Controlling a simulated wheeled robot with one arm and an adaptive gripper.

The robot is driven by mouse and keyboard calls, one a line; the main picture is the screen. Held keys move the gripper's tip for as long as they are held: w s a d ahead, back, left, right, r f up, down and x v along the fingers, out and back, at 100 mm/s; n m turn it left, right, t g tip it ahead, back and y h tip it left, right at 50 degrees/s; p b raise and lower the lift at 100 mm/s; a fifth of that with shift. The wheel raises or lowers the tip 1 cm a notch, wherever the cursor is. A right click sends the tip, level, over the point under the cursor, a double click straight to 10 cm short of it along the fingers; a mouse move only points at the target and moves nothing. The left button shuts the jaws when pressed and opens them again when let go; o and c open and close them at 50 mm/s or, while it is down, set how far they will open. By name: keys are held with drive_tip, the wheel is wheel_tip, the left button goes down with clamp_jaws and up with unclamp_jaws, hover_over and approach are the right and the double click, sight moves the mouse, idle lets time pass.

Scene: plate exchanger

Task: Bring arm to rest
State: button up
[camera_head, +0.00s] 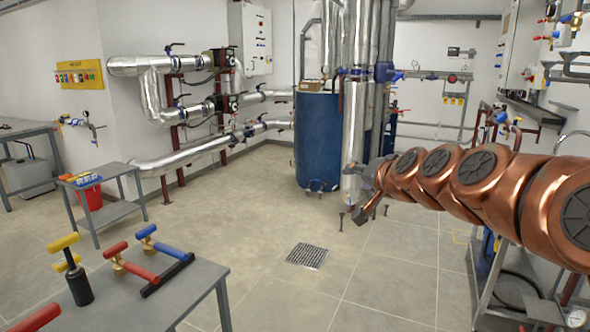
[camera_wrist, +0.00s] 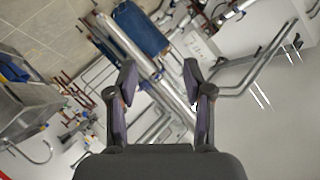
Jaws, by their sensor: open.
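My copper-coloured arm reaches in from the right edge in the head view, stretched out level in the air. My gripper (camera_head: 370,190) is at its left end, in front of the silver vertical pipe and apart from it as far as I can tell. In the wrist view my gripper (camera_wrist: 158,78) shows two dark fingers spread apart with nothing between them. Behind the fingers are silver pipes and the blue tank (camera_wrist: 138,28), at a distance and tilted in the picture.
A grey table (camera_head: 150,300) at the front left bears red, blue and yellow-handled tools. A small grey table (camera_head: 112,192) stands behind it. The blue tank (camera_head: 315,140) stands at the back. A metal cart (camera_head: 490,285) is below my arm. The floor around the drain (camera_head: 307,256) is clear.

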drive_tip(key=s+a+f+n+g, duration=0.2)
drive_tip(key=s+f+g, duration=0.2)
drive_tip(key=s+f, duration=0.5)
drive_tip(key=s+a+f+n+g, duration=0.2)
drive_tip(key=s+f+n+g, duration=0.3)
drive_tip(key=s, duration=0.7)
drive_tip(key=s+d+f+g+h, duration=0.2)
drive_tip(key=s+f, duration=0.3)
drive_tip(key=s, duration=0.7)
drive_tip(key=s+d+f+m+g+h+p, duration=0.1)
drive_tip(key=s+d+f+g, duration=0.3)
drive_tip(key=s, duration=0.8)
drive_tip(key=shift+d+f+h, duration=0.4)
drive_tip(key=shift+d+f, duration=0.15)
drive_tip(key=shift+d, duration=0.2)
drive_tip(key=shift+c, duration=0.9)
drive_tip(key=shift+a, duration=0.2)
